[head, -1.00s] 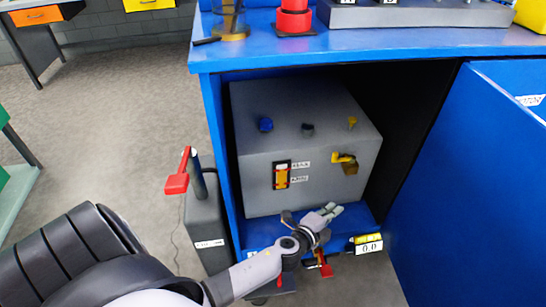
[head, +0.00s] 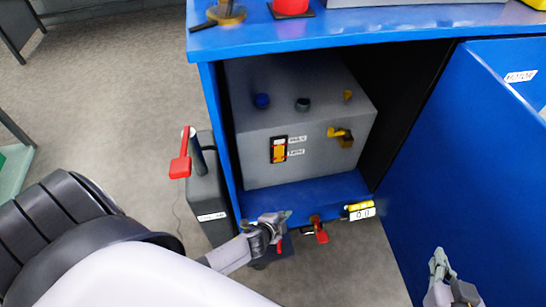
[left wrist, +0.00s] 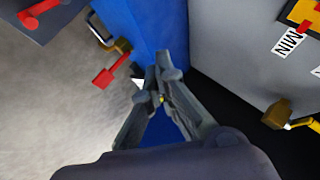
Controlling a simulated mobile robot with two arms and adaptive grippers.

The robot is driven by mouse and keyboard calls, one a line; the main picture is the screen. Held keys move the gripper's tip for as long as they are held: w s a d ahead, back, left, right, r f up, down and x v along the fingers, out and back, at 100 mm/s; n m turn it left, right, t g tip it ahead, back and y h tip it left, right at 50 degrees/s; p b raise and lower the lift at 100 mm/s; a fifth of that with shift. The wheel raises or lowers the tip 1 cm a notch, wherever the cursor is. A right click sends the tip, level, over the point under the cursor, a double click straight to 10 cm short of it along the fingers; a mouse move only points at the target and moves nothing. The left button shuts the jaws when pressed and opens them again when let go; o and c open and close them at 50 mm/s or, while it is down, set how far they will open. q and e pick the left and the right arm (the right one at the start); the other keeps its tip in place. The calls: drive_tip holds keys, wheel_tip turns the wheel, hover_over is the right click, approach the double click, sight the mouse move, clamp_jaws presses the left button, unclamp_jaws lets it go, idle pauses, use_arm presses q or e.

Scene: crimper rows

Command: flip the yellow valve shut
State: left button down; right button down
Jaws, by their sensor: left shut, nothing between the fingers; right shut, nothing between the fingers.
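The yellow valve (head: 338,132) is a yellow handle on a brass body, on the front of a grey box (head: 215,175) inside the blue cabinet. It also shows at the right edge of the left wrist view (left wrist: 290,122). My left gripper (head: 284,216) is shut and empty at the front left edge of the cabinet floor, below and left of the yellow valve and apart from it. In the left wrist view its fingers (left wrist: 160,72) meet at the tips. My right gripper (head: 437,255) is shut and empty at the lower right, in front of the open door.
A red-handled valve (head: 319,230) hangs under the cabinet's front edge beside a yellow-and-white display (head: 361,211). A blue door (head: 475,150) stands open at right. A grey case with a red lever (head: 180,166) stands left of the cabinet. Blue and dark knobs top the box.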

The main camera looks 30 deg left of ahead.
use_arm(q)
drive_tip(key=shift+s+a+f+n+g, duration=0.2)
drive_tip(key=shift+s+a+f+n, duration=0.1)
drive_tip(key=shift+s+f, duration=0.25)
drive_tip(key=shift+s+a+f+n+g, duration=0.2)
drive_tip(key=shift+s+a+f, duration=0.1)
drive_tip(key=shift+s, duration=0.4)
use_arm(e)
drive_tip(key=shift+w+a+r, duration=0.15)
drive_tip(key=shift+a+r, duration=0.25)
